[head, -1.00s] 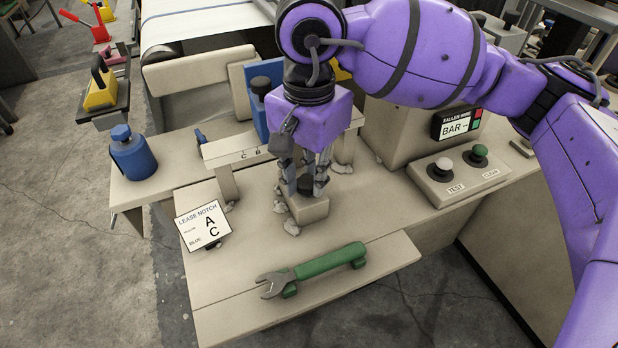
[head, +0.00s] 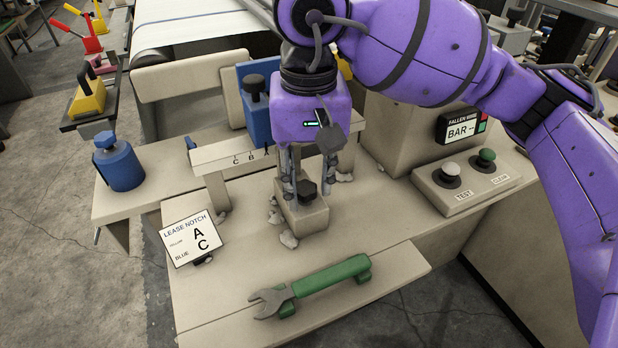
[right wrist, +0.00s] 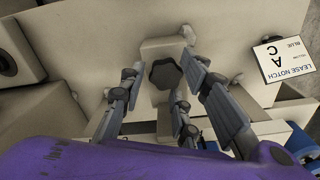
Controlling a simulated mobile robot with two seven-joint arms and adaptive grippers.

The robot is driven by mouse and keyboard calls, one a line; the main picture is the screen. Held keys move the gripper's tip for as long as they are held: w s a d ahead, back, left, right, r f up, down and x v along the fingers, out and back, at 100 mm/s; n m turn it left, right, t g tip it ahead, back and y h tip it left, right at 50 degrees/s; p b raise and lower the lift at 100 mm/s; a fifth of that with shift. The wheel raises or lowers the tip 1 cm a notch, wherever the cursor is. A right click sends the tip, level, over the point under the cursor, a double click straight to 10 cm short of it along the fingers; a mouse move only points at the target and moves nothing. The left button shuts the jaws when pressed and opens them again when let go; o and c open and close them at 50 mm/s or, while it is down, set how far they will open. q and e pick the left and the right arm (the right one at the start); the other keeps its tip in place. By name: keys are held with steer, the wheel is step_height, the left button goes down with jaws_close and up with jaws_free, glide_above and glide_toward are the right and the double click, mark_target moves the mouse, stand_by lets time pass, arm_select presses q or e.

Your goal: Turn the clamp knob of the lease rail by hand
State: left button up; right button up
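The black, lobed clamp knob (head: 306,190) sits on a beige block (head: 305,216) on the loom's table, just in front of the lease rail (head: 215,160). The rail is a beige bar marked C, B, A, partly hidden by my right gripper. My right gripper (head: 307,178) points down at the knob, with its fingers apart. In the right wrist view the knob (right wrist: 165,73) shows between and just beyond the spread fingertips (right wrist: 165,80), with visible gaps on both sides. My left gripper is in neither view.
A lease notch card (head: 191,238) reads yellow A, blue C. A green-handled wrench (head: 315,282) lies at the table's front. A button box (head: 465,178) stands right, below a display (head: 460,125). A blue bottle-shaped object (head: 119,165) stands left.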

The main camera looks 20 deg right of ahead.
steer(key=shift+o, duration=0.6)
steer(key=shift+r+p, duration=0.6)
steer(key=shift+r, duration=0.4)
